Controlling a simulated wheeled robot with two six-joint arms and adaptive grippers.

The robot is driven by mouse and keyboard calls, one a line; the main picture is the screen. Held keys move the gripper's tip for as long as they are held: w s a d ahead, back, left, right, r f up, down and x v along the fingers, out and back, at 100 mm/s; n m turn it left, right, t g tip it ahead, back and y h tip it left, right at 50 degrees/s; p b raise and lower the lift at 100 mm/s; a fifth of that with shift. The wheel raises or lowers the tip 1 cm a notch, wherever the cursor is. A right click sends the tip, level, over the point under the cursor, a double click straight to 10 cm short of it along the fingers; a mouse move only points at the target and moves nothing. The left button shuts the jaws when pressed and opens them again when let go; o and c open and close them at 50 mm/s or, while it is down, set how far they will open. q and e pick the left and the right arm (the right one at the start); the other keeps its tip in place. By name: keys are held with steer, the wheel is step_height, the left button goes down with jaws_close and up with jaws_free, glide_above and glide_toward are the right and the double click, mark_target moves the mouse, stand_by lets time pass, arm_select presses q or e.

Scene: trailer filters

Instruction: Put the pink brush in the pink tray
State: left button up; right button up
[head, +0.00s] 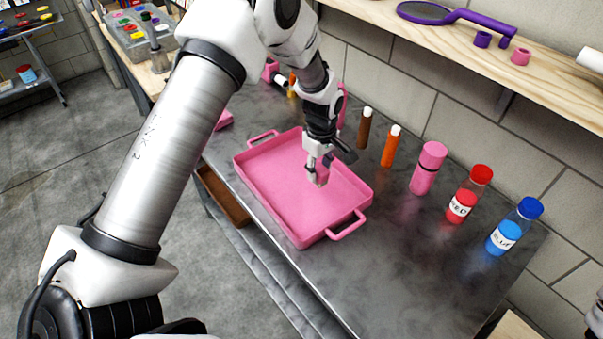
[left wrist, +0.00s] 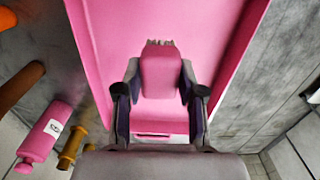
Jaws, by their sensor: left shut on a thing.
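The pink tray (head: 285,190) lies on the dark grey metal table, with a handle at each end. My left gripper (head: 318,168) is over the inside of the tray and points down. It is shut on the pink brush (head: 322,180). In the left wrist view the brush (left wrist: 161,72) sits between the two fingers (left wrist: 160,92), with grey bristles at its far end and the tray floor (left wrist: 115,25) beyond it. I cannot tell whether the brush touches the tray floor.
A wooden shelf (head: 560,95) runs above. The table's front right is clear.

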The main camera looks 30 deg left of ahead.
arm_select(q)
step_height(320, 180, down, 8)
steer(key=shift+d+r+p, duration=0.1)
steer(key=shift+p, duration=0.95)
steer(key=shift+f, duration=0.4)
steer(key=shift+d, duration=0.1)
steer(key=shift+s, duration=0.1)
steer(key=shift+f, duration=0.2)
steer(key=o, duration=1.1)
steer(key=shift+o, duration=0.2)
